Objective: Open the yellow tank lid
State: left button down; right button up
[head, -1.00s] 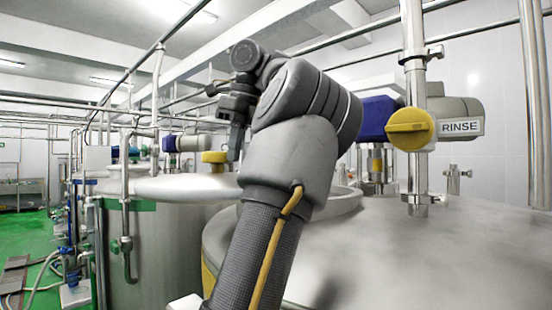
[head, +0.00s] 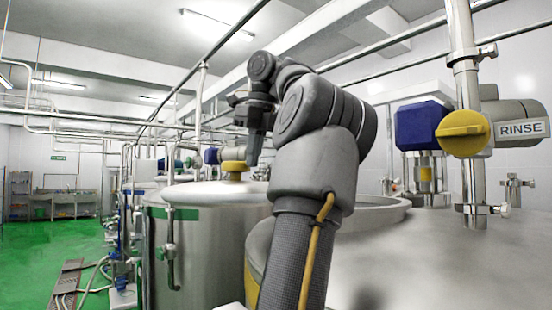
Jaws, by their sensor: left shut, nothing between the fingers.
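I cannot tell from here whether the lid there is open or shut. My left gripper (head: 254,158) hangs down from my bent wrist, left of this rim, and is shut with nothing held. It looks apart from the rim. My right gripper is not in view.
A second steel tank (head: 205,240) with a green band stands at left; a yellow knob (head: 233,167) shows above its top. A valve with a blue body (head: 418,126), yellow handle (head: 463,132) and RINSE label stands at right. Green floor (head: 35,260) is open at far left.

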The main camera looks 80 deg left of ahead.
pick_arm(q)
jog(key=p+v, duration=0.6)
jog(key=v, duration=0.3)
jog(key=shift+d+r, duration=0.15)
jog(key=shift+r, duration=0.2)
